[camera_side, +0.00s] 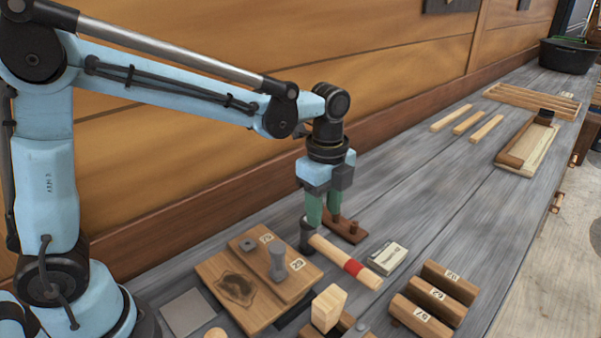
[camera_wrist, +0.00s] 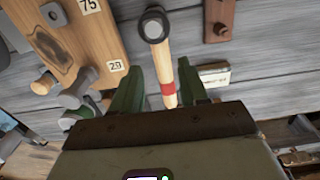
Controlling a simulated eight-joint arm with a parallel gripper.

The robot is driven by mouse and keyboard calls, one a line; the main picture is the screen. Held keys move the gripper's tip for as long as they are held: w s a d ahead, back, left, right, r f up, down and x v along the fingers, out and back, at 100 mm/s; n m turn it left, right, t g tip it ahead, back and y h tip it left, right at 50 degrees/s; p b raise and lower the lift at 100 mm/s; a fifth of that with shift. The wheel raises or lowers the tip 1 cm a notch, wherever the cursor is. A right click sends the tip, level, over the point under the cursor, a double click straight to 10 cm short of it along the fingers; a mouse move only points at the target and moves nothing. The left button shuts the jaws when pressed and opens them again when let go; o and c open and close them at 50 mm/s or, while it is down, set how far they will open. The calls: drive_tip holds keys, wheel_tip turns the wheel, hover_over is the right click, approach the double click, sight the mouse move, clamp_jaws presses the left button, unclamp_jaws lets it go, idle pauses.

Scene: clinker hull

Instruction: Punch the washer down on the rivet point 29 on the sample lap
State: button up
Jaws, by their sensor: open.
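The sample lap (camera_side: 215,268) is a pair of overlapping wooden boards, also in the wrist view (camera_wrist: 85,40). It carries labels 75 and 29 (camera_side: 298,264). A grey metal cylinder (camera_side: 277,263) stands upright beside label 29; the wrist view shows it from above (camera_wrist: 77,92). Any washer or rivet point under it is hidden. A small grey piece (camera_side: 247,245) sits by label 75. My gripper (camera_side: 324,216) is open, its green fingers pointing down over a hammer. In the wrist view, the hammer's handle (camera_wrist: 160,60) runs between the fingertips (camera_wrist: 160,80). I cannot tell if they touch it.
The hammer's dark head (camera_side: 306,236) lies near the lap. A dark wooden holder with pegs (camera_side: 345,228) stands just behind my gripper. A pale labelled block (camera_side: 387,257), brown numbered blocks (camera_side: 449,280) and an upright wooden block (camera_side: 328,308) stand nearby.

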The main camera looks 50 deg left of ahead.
sight(321, 239)
drive_tip(key=shift+f, duration=4.3)
drive_tip(key=shift+c, duration=0.2)
clamp_jaws()
drive_tip(key=shift+a, duration=0.1)
drive_tip(key=shift+r, duration=0.3)
drive_tip(key=shift+r, duration=0.3)
